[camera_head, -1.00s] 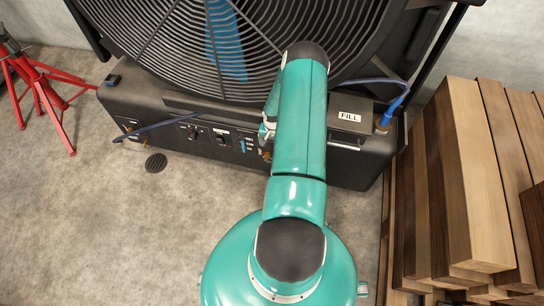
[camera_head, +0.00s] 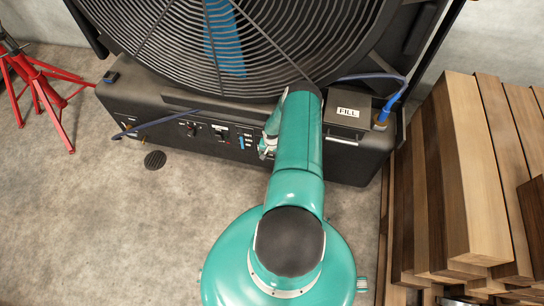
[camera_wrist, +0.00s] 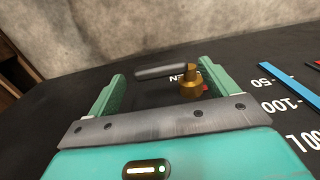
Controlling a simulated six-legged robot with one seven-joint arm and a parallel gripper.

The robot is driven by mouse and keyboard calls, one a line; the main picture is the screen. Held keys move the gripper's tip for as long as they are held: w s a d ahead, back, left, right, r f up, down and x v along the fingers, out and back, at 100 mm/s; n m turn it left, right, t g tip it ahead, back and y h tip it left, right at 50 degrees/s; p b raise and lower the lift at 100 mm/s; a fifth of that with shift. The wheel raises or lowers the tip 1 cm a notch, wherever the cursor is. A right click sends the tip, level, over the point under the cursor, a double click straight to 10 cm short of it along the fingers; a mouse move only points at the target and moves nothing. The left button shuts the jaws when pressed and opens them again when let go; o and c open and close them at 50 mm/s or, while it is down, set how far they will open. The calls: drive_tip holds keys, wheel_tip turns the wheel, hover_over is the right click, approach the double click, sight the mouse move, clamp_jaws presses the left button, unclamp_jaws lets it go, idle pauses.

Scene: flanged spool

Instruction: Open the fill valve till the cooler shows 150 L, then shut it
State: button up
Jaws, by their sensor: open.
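The fill valve has a brass body (camera_wrist: 191,84) and a grey lever (camera_wrist: 161,71) pointing left from it in the wrist view. White letters ending in "EN" and a small red mark show beside it. My gripper (camera_wrist: 166,84) is open, its green fingers on either side of the lever and brass body; contact cannot be told. In the head view my gripper (camera_head: 267,148) is at the cooler's front panel and the valve is hidden. The cooler (camera_head: 345,165) is a black fan unit. Its level gauge (camera_wrist: 287,83) has a blue strip beside the 50, 100 and partly cut-off 150 L marks; the exact level is unclear.
A FILL box (camera_head: 347,113) and blue hose (camera_head: 396,105) are at the cooler's right end. Stacked timber (camera_head: 470,170) stands close on the right. A red stand (camera_head: 45,90) is at left. A floor drain (camera_head: 155,160) lies in open concrete floor.

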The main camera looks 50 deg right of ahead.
drive_tip(key=shift+f, duration=0.35)
drive_tip(key=c, duration=1.4)
drive_tip(key=shift+w+r+g, duration=0.15)
drive_tip(key=shift+w+g, duration=0.05)
drive_tip(key=shift+g, duration=0.1)
drive_tip(key=shift+w+a+r+g+h, duration=0.1)
drive_tip(key=shift+w+r+g+h, duration=0.2)
drive_tip(key=shift+g, duration=0.35)
drive_tip(key=shift+w+a+r+g+h, duration=0.1)
drive_tip(key=shift+g+h, duration=0.3)
drive_tip(key=shift+g, duration=0.25)
drive_tip(key=shift+w+a+r+g+h, duration=0.1)
drive_tip(key=shift+w+r+g+h, duration=0.15)
drive_tip(key=shift+g, duration=0.35)
drive_tip(key=shift+w+a+g+h, duration=0.1)
drive_tip(key=shift+g+h, duration=0.25)
drive_tip(key=shift+g, duration=0.25)
drive_tip(key=shift+w, duration=0.1)
